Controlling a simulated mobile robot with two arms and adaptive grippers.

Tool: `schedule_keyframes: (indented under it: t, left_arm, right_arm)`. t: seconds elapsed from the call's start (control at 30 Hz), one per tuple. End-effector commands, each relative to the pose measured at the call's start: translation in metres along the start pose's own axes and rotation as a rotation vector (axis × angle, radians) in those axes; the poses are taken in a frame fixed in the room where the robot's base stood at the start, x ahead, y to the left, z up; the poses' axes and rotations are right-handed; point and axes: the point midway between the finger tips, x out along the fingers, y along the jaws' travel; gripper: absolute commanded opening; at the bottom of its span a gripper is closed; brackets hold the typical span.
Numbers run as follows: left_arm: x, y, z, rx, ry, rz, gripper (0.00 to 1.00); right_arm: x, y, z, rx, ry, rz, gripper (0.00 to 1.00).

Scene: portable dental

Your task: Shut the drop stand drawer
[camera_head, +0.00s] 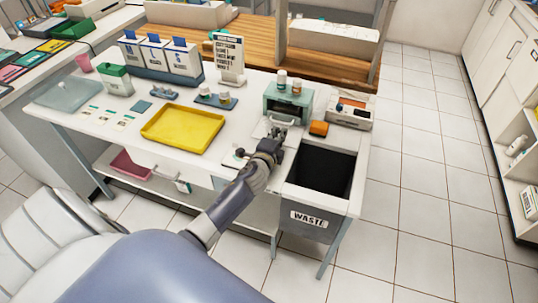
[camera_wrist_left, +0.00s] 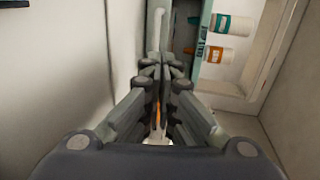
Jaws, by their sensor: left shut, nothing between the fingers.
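The drop stand (camera_head: 288,103) is a small teal cabinet near the right end of the white table, with two small bottles on top. Its teal side also shows in the wrist view (camera_wrist_left: 203,35), beside a bottle with a teal label (camera_wrist_left: 233,24) and one with an orange label (camera_wrist_left: 214,54). A pale drawer front with a handle seems to lie at its front, largely hidden by my gripper; I cannot tell how far out it is. My left gripper (camera_head: 277,131) is shut and empty, close in front of the stand. The wrist view shows its closed fingers (camera_wrist_left: 164,65) near the pale front; contact is unclear.
A waste bin (camera_head: 308,217) opens right of my left arm. An orange block (camera_head: 319,128) and a white box (camera_head: 350,112) sit right of the stand. A yellow tray (camera_head: 183,128) lies left, and a sign (camera_head: 229,58) stands behind.

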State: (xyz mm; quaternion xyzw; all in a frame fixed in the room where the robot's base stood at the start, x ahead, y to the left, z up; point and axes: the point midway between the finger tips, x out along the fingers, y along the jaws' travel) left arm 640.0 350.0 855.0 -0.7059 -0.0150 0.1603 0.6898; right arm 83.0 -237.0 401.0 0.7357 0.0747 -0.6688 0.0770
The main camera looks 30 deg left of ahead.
Motion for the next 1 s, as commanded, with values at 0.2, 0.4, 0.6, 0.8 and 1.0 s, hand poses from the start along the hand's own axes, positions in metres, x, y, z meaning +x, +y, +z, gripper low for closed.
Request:
schedule_keyframes:
  t: [0.2, 0.4, 0.6, 0.8, 1.0]
  left_arm:
    - [-0.025, 0.002, -0.001, 0.000, 0.001, 0.002, 0.00]
    - [-0.055, 0.004, -0.001, 0.000, 0.001, 0.004, 0.00]
    - [-0.081, 0.003, -0.001, 0.000, 0.001, 0.003, 0.00]
    - [-0.093, 0.002, -0.001, 0.000, 0.001, 0.003, 0.00]
    - [-0.094, 0.002, -0.001, 0.000, 0.001, 0.003, 0.00]
  right_arm:
    - [0.000, 0.007, 0.015, -0.004, -0.021, 0.008, 0.40]
    - [0.002, 0.005, -0.012, -0.001, 0.018, 0.006, 0.40]
    - [0.004, -0.004, -0.018, 0.003, 0.026, -0.004, 0.40]
    - [0.004, -0.007, -0.003, 0.003, 0.004, -0.008, 0.40]
    - [0.004, -0.005, 0.003, 0.002, -0.005, -0.006, 0.40]
